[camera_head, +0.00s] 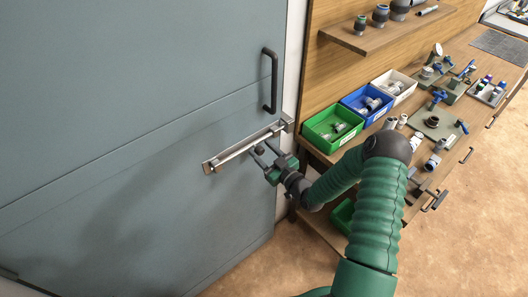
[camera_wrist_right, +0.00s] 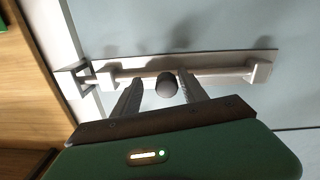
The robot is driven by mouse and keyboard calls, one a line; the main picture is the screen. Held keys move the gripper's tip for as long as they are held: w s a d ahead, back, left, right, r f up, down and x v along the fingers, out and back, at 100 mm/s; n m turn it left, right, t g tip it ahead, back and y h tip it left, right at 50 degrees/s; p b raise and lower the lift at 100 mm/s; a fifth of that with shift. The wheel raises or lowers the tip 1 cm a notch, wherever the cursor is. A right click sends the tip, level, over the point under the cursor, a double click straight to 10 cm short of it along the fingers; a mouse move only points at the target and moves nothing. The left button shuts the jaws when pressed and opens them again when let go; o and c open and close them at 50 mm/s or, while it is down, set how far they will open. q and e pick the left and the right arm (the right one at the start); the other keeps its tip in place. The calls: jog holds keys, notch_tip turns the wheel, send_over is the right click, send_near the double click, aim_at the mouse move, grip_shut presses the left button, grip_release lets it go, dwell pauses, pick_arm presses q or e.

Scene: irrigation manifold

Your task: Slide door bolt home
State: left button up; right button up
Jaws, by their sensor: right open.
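The metal door bolt (camera_head: 238,149) lies along a pale backplate (camera_head: 212,165) on the grey-blue door (camera_head: 130,120). In the right wrist view the bolt rod (camera_wrist_right: 216,72) runs through end guides, with a dark round knob (camera_wrist_right: 167,86) on it. The keeper (camera_wrist_right: 72,82) is on the frame at the left there, and at the bolt's right end in the head view (camera_head: 288,124). The rod's left end comes close to the keeper; I cannot tell if it is inside. My right gripper (camera_head: 264,150) is open, one finger on each side of the knob. My left gripper is out of view.
A black door handle (camera_head: 270,80) stands above the bolt. To the right, a wooden bench holds green (camera_head: 332,126), blue (camera_head: 367,103) and white (camera_head: 396,86) bins and several fittings. A shelf (camera_head: 372,34) juts out above. The door below the bolt is clear.

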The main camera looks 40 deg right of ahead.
jog(key=s+b, duration=0.3)
jog(key=s, duration=1.3)
jog(key=shift+s+d, duration=0.35)
jog(key=shift+d, duration=0.1)
jog(key=w+a+f+n+g, duration=0.1)
jog(key=w+a+f+g, duration=0.4)
jog(key=g, duration=0.4)
jog(key=s+a+r+m+g, duration=0.3)
jog(key=s+a+g, duration=0.3)
jog(key=s+a, duration=0.5)
jog(key=a, duration=0.4)
jog(key=shift+s+r+h, duration=0.15)
jog(key=shift+s+h, duration=0.15)
jog(key=shift+s, duration=0.05)
